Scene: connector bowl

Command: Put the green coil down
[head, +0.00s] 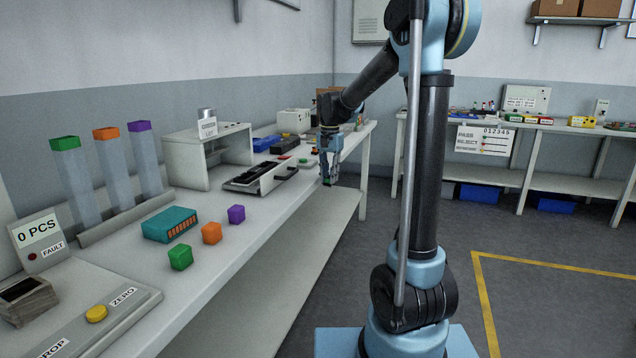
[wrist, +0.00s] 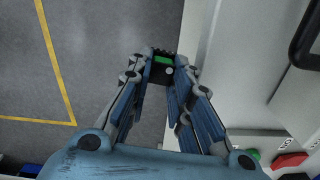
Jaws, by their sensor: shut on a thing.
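My gripper (head: 329,174) is shut on a small black piece with a green face, which I take as the green coil (wrist: 163,60). In the wrist view the coil sits between my fingertips (wrist: 162,74), with a pale round spot on it. In the head view my gripper points down beside the front edge of the long white bench (head: 225,232), off its right side. The coil is nearly hidden there. The wrist view shows grey floor below and left of the coil, and the bench on the right.
A yellow line (head: 540,265) marks the open floor.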

